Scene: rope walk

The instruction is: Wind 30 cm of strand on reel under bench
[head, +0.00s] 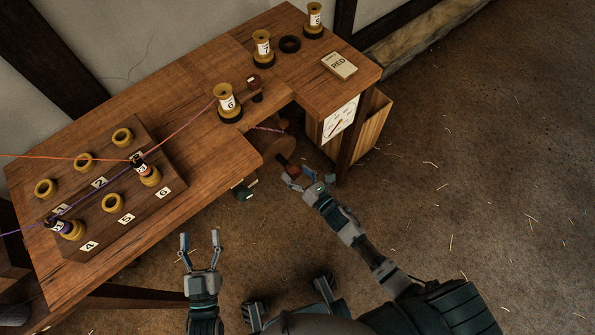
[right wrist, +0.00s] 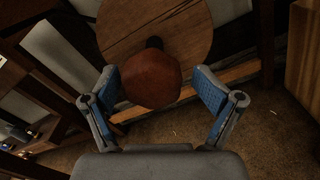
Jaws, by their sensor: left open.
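The wooden reel (head: 274,146) sits under the bench's front edge; its round disc (right wrist: 150,22) fills the top of the right wrist view. A red-brown knob (right wrist: 152,80) stands out from the disc on a dark stem. My right gripper (right wrist: 158,92) is open, with its blue-padded fingers either side of the knob and a clear gap on the right. In the head view, my right gripper (head: 300,178) is at the knob. A twisted strand (head: 267,128) runs towards the reel. My left gripper (head: 200,238) is open and empty in front of the bench.
The bench (head: 190,120) holds a peg board (head: 110,190) with yellow rings and dark-topped spools, threaded with orange (head: 60,156) and purple strands. The floor right is open.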

